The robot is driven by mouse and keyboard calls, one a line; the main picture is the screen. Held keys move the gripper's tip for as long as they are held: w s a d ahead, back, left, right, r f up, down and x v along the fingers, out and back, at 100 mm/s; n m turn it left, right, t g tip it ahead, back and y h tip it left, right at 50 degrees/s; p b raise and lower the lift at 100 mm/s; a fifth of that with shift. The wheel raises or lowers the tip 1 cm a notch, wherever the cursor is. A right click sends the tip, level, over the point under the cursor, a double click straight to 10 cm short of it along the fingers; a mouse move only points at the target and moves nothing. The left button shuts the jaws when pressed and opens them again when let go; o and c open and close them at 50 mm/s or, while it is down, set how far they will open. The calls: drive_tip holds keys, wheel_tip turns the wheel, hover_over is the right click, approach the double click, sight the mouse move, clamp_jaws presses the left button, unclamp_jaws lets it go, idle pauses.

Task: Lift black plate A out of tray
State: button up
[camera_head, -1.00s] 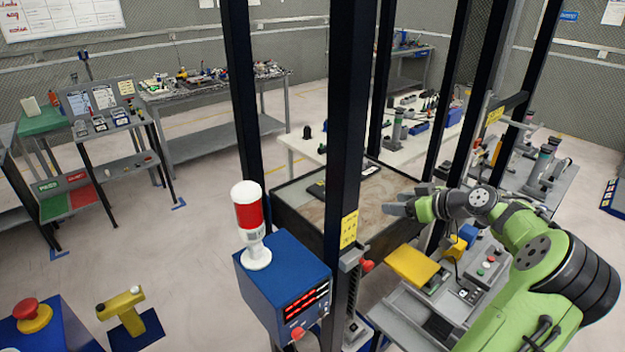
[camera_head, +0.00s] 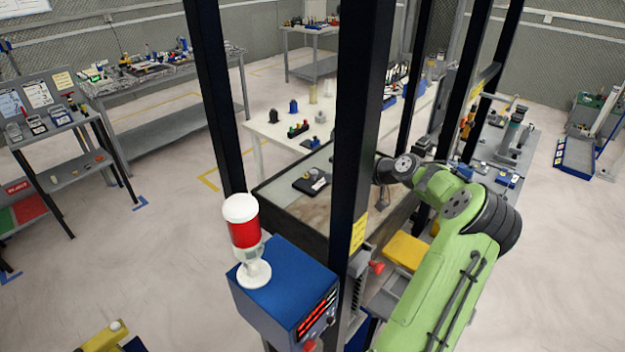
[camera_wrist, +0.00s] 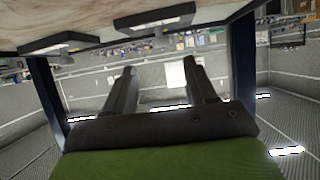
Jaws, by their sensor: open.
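The tray (camera_head: 278,218) is a dark-walled box with a brown bottom, partly behind a black post in the head view. A black plate (camera_head: 306,186) lies in it, with a small dark knob and a white label. In the wrist view, which looks upside down, a black plate (camera_wrist: 52,43) and a second black plate (camera_wrist: 150,27) lie on the brown surface (camera_wrist: 50,12). I cannot tell which is plate A. My gripper (camera_wrist: 160,66) is open and empty, its fingers apart from both plates. In the head view my wrist is at the tray's right side; the fingers are unclear.
Black posts (camera_head: 357,130) stand close around the tray. A blue box (camera_head: 285,290) with a red-and-white lamp (camera_head: 244,225) stands in front. A yellow block (camera_head: 405,250) lies at the right. A white table (camera_head: 290,137) with several small parts is behind.

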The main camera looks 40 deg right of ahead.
sight(315, 172)
drive_tip(key=p+x, duration=0.1)
drive_tip(key=x, duration=0.8)
drive_tip(key=shift+r+p, duration=0.1)
drive_tip(key=shift+p, duration=0.3)
drive_tip(key=shift+s, duration=0.15)
drive_tip(key=shift+c, duration=1.3)
clamp_jaws()
drive_tip(key=shift+r, duration=0.25)
